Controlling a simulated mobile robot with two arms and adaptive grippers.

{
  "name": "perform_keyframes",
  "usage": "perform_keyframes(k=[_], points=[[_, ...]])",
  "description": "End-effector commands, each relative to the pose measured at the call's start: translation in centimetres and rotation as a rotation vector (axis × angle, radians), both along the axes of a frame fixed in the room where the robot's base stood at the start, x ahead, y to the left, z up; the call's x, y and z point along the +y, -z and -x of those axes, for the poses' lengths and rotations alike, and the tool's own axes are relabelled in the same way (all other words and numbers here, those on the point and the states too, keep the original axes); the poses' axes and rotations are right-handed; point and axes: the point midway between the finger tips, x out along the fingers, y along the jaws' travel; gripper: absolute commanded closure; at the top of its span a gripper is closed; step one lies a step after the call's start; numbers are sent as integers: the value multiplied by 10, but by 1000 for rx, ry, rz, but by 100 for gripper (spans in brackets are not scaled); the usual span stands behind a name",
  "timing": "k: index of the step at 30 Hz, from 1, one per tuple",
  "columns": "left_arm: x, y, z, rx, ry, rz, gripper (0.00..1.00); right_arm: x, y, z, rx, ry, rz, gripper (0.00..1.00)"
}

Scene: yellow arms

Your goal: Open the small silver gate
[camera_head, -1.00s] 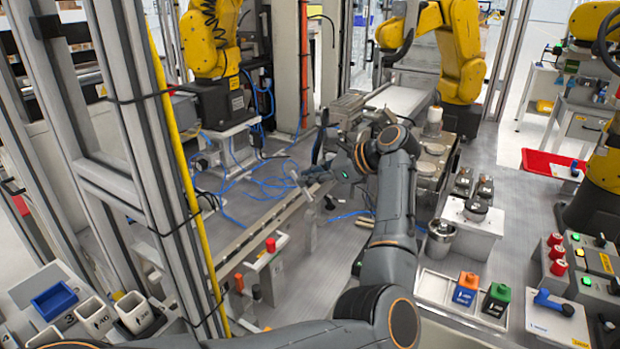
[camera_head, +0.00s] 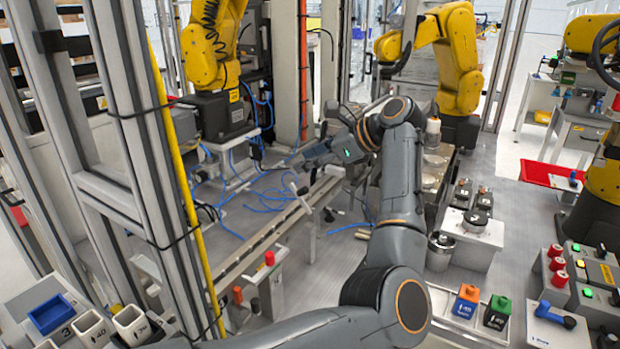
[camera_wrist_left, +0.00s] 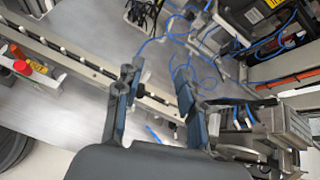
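My left gripper (camera_head: 308,158) reaches over the far end of a long, narrow conveyor rail (camera_head: 262,240). In the left wrist view its two dark blue fingers (camera_wrist_left: 157,100) stand wide apart with nothing held between them. The rail (camera_wrist_left: 75,68) runs diagonally behind the fingers. A small silver upright piece with a handle-like top (camera_head: 301,190) stands by the rail, just below the gripper and apart from it. It may be the small silver gate, but I cannot tell for sure. My right gripper is not in view.
A frame post (camera_head: 135,160) with a yellow strip stands left of the rail. Blue cables (camera_head: 265,195) lie on the grey surface beyond it. Yellow robot arms (camera_head: 455,60) stand behind. A red knob (camera_head: 269,258) sits beside the rail. Sample pots (camera_head: 441,245) are at right.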

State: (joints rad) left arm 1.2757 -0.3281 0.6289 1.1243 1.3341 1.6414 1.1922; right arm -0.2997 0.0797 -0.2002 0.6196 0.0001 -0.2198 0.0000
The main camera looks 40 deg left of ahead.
Motion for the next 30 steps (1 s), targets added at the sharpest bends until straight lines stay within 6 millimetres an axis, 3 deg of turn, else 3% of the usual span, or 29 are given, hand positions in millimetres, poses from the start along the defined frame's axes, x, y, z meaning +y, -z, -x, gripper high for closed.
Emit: perform_keyframes(k=[7, 17, 20, 23, 30], points=[[0, -23, 0, 1, -1, -1, 61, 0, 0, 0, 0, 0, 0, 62], [0, -24, 0, 8, 2, 0, 64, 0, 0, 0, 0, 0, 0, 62], [-2, -21, -2, 79, 35, 1, 64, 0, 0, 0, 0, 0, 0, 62], [-8, -14, -6, 261, 115, 7, 64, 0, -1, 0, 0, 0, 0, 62], [-28, 11, -18, 972, 400, 62, 64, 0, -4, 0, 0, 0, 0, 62]])
